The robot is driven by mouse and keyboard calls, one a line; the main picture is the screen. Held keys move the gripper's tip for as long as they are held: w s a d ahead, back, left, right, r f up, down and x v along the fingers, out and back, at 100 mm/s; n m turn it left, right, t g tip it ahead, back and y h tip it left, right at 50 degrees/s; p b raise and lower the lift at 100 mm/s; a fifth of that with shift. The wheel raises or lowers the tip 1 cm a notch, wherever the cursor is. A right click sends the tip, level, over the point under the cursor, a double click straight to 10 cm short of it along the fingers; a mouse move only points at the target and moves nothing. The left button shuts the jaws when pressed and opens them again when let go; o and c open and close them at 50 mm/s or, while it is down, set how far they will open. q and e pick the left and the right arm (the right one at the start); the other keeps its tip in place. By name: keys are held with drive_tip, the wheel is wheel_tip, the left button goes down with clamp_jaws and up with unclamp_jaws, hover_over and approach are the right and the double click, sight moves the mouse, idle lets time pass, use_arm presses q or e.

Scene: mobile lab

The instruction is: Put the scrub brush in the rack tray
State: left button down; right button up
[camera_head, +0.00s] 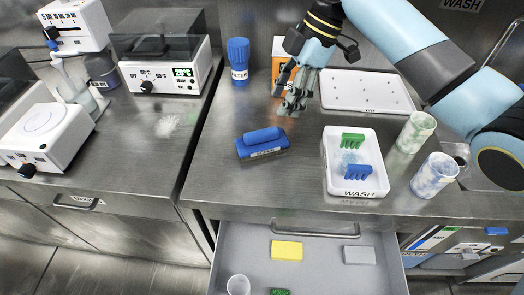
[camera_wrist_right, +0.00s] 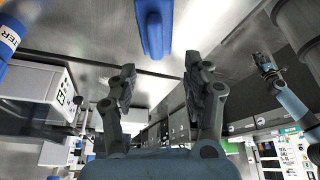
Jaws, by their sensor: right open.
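The blue scrub brush (camera_head: 263,136) lies on the steel counter, left of the middle, handle up. It also shows at the top of the right wrist view (camera_wrist_right: 154,28). My right gripper (camera_head: 292,104) is open and empty, above the counter and behind the brush, apart from it. Its two spread fingers show in the wrist view (camera_wrist_right: 163,82). A white tray with small holes (camera_head: 350,103) lies at the back right. I cannot tell for sure that it is the rack tray. My left gripper (camera_wrist_right: 267,70) shows small in the wrist view; its jaws are unclear.
A white WASH tray (camera_head: 357,191) holds a green and a blue piece. Two marbled cups (camera_head: 434,176) stand right of it. A blue bottle (camera_head: 238,65) and an orange box (camera_head: 277,68) stand behind. An open drawer (camera_head: 312,247) juts out in front.

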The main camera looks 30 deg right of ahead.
hover_over(263, 131)
drive_tip(key=s+d, duration=0.1)
drive_tip(key=d, duration=0.1)
wheel_tip(263, 131, down, 4)
drive_tip(key=shift+s+f, duration=0.15)
drive_tip(key=x, duration=0.5)
drive_tip(key=shift+w+f, duration=0.15)
drive_tip(key=shift+w, duration=0.2)
clamp_jaws()
